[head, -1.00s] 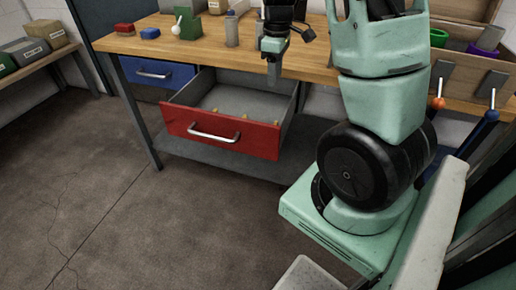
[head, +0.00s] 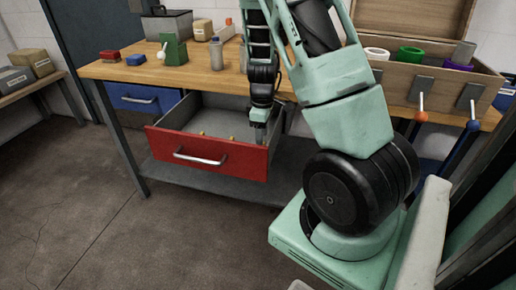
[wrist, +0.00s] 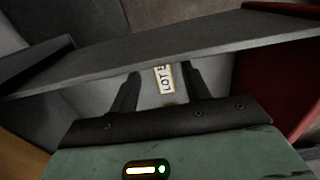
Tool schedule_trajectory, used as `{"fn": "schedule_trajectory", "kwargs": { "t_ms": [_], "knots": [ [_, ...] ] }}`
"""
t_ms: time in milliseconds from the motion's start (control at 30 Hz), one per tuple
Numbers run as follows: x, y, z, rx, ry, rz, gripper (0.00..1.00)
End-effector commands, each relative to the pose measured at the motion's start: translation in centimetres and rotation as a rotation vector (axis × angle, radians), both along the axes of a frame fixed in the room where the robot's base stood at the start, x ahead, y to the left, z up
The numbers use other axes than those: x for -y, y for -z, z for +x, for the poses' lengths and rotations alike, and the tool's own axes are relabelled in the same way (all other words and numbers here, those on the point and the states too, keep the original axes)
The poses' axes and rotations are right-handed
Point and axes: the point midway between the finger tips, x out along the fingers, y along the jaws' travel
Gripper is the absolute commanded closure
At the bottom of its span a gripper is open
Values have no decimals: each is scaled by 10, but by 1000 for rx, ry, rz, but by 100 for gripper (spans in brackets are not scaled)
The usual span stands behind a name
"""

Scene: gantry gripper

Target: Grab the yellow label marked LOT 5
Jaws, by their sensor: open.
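My gripper (head: 260,136) points down into the right part of the open red drawer (head: 205,158), close behind its front. In the wrist view my gripper (wrist: 160,73) shows two dark fingers spread apart. Between them is a small pale label (wrist: 163,79) with a yellowish edge. It reads "LOT" and a last character that I cannot read surely. The fingers stand on either side of it; I cannot tell whether they touch it. In the head view my gripper hides this label. Small yellow pieces (head: 231,138) show elsewhere in the drawer.
The drawer's grey wall (wrist: 95,70) crosses close to the fingers. The wooden bench top (head: 110,70) is above, with a green block (head: 174,50) and a bottle (head: 216,54). A wooden bin with coloured rings (head: 440,80) stands right. The floor at left is clear.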

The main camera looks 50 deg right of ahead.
Motion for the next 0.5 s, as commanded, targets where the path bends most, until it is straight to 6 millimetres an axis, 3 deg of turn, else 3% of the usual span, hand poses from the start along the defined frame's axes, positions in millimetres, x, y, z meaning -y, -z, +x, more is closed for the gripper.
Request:
{"fn": "schedule_trajectory", "kwargs": {
  "t_ms": [200, 500],
  "knots": [
    [2, 32, -2, -2, 2, 1, 53],
    [1, 36, -1, 1, 1, 1, 53]
  ]
}}
